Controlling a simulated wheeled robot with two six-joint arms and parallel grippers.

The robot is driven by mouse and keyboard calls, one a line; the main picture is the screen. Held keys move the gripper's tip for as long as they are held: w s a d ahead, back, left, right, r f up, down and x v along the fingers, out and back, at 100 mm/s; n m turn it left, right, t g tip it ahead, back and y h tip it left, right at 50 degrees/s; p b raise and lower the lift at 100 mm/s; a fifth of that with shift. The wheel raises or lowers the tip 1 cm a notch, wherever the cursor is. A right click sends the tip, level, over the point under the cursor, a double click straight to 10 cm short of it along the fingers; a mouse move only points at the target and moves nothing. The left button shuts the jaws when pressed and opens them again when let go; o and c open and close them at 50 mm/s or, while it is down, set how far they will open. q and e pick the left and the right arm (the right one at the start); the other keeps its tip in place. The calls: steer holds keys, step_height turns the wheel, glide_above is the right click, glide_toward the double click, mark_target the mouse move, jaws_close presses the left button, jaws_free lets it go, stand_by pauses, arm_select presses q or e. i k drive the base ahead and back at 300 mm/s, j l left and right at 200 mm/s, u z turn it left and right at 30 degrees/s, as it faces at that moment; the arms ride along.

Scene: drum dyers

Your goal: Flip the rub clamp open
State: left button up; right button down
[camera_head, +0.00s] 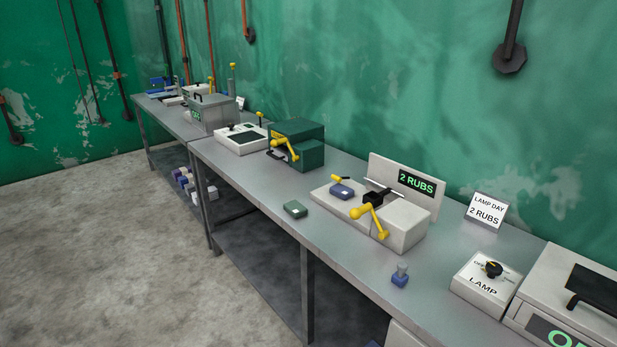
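The rub machine (405,228) stands on the grey bench, a pale box on a flat plate with an upright panel whose sign (416,184) reads "2 RUBS" in green. A small blue block (341,191) sits on the left part of the plate. A short yellow-tipped handle (340,178) lies just behind it, probably the rub clamp's; whether the clamp is shut is too small to tell. A black piece (378,197) lies across the middle. A yellow crank (373,216) is on the front side. Neither of my grippers is in view.
A green-grey block (295,209) and a small blue bottle-like piece (400,275) lie near the bench's front edge. The lamp box (484,284) and a larger pale box (575,300) stand at right. A green machine (297,142) stands farther left. Bench (345,258) between is clear.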

mark_target(335, 179)
steer(key=i+j+u, duration=0.3)
steer(key=i+j, duration=0.2)
steer(key=i+j+u, duration=0.25)
steer(key=i, duration=0.4)
steer(key=j, duration=0.1)
